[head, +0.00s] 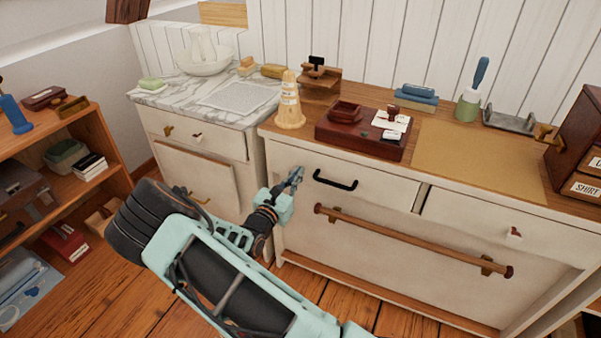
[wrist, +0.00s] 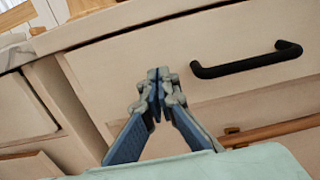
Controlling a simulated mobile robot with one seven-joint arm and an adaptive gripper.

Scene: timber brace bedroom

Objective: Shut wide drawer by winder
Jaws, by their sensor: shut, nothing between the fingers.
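A cream drawer with a black bar handle (head: 335,180) is at the upper left of the wooden-topped dresser. Its front (head: 375,190) looks nearly flush with the dresser; any small gap is hard to tell. It fills much of the wrist view, with the black handle (wrist: 246,61) to the right. My gripper (head: 297,174) is shut and empty, in front of the left part of this drawer front, left of the handle. Its fingertips (wrist: 160,78) overlap the front in the wrist view; contact cannot be told. A dark red box (head: 360,148), possibly the winder, stands on the top above.
A wooden rail (head: 400,238) crosses the large lower front. A second drawer (head: 475,220) with a small knob is to the right. A marble-topped cabinet (head: 175,98) stands left, its lower front tilted. A cone-shaped object (head: 289,105) stands near the dresser's left edge. Open shelves are far left.

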